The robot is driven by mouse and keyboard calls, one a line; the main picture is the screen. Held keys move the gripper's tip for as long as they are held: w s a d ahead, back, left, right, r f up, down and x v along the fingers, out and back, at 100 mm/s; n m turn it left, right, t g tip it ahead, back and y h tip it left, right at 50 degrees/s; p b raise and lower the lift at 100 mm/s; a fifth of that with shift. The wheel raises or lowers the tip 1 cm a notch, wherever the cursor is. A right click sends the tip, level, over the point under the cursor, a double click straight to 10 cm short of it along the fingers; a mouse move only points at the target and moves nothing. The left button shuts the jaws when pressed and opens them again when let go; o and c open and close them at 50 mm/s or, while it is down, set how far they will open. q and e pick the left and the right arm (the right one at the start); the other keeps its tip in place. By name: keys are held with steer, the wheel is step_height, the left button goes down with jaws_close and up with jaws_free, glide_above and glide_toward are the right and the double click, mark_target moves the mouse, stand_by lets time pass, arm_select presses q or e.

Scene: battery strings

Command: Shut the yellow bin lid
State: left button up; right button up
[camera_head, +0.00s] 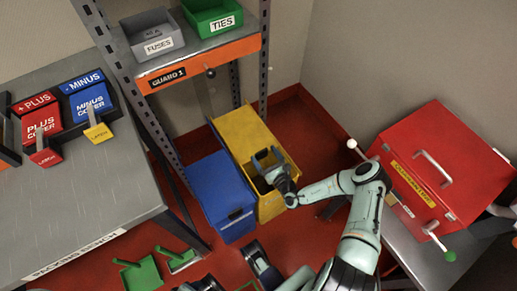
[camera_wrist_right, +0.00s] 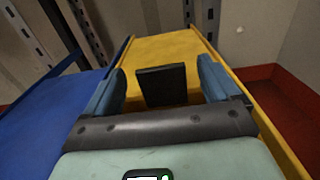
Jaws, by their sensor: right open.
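The yellow bin (camera_head: 238,126) stands on the red floor beside the blue bin, its long yellow top sloping down toward me. The yellow top fills the middle of the right wrist view (camera_wrist_right: 165,48). My right gripper (camera_head: 266,163) is over the front part of this top. Its two blue fingers (camera_wrist_right: 161,84) are open and spread apart, with a dark block between them in the wrist view. I cannot tell whether that block is the lid's handle or whether the fingers touch it. The gripper hides part of the bin's front. I do not make out my left gripper.
The blue bin (camera_head: 205,184) adjoins on the left. A shelf (camera_head: 205,60) with grey and green trays stands behind, its posts close by. A red box (camera_head: 440,160) sits on a bench at right; a grey bench (camera_head: 85,195) is at left. Green dustpan-like items (camera_head: 140,275) lie in front.

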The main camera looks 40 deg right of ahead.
mark_target(262, 152)
steer(key=w, duration=0.3)
steer(key=w+b, duration=0.1)
steer(key=w, duration=0.1)
steer(key=shift+d, duration=0.25)
arm_select(q)
steer(key=shift+w+a+f+t, duration=0.2)
steer(key=shift+w+a+f, duration=0.15)
steer(key=shift+w, duration=0.25)
steer(key=shift+w+a+f+t, duration=0.2)
steer(key=shift+w+f, duration=0.25)
steer(key=shift+w, duration=0.1)
